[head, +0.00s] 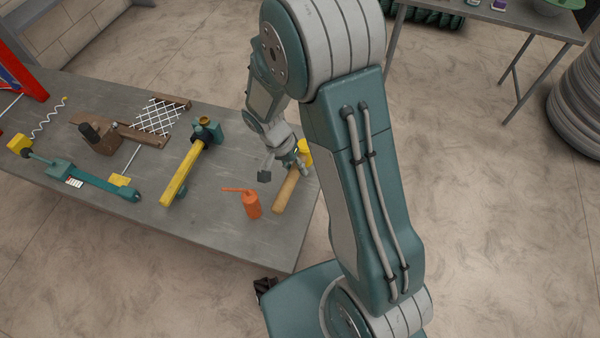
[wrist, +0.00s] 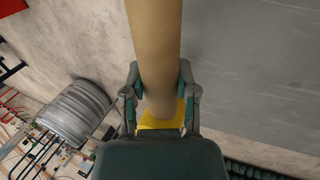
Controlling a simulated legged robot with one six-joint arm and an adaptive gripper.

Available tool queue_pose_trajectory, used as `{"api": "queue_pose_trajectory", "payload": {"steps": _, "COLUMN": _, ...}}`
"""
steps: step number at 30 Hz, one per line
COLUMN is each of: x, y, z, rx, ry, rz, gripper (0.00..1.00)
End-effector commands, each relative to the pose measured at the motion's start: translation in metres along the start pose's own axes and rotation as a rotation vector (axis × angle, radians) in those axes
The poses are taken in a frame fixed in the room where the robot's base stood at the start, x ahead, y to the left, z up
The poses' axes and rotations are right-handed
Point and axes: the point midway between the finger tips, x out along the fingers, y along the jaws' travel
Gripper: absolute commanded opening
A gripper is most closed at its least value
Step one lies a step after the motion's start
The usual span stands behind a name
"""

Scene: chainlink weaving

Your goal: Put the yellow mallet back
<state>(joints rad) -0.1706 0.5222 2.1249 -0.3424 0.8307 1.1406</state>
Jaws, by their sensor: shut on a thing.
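The mallet has a tan wooden handle (head: 287,191) and a yellow head (head: 305,150). It is at the right end of the grey workbench (head: 225,222) in the head view. My gripper (head: 284,170) is around the handle close to the head. In the wrist view the two fingers (wrist: 159,75) close on both sides of the handle (wrist: 154,35), and the yellow head (wrist: 160,122) shows below them, partly hidden by the gripper. I cannot tell whether the mallet touches the bench.
An orange oil can (head: 252,204) stands just left of the handle. A long yellow tool (head: 182,176), a teal tool (head: 95,182), a brown block (head: 95,135) and a wire mesh piece (head: 160,117) lie further left. The bench's front right corner is clear.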

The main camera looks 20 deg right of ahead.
Motion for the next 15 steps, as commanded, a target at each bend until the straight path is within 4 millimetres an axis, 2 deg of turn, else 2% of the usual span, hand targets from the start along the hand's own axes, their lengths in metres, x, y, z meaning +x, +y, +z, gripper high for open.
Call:
{"api": "queue_pose_trajectory", "payload": {"steps": 7, "x": 0.018, "y": -0.001, "z": -0.013, "rx": 0.002, "ry": -0.001, "rz": 0.000, "gripper": 0.00}}
{"api": "queue_pose_trajectory", "payload": {"steps": 12, "x": 0.040, "y": -0.011, "z": -0.012, "rx": -0.001, "ry": 0.000, "rz": 0.000, "gripper": 0.00}}
{"api": "queue_pose_trajectory", "payload": {"steps": 15, "x": 0.041, "y": -0.011, "z": -0.013, "rx": 0.000, "ry": 0.002, "rz": -0.002, "gripper": 0.00}}
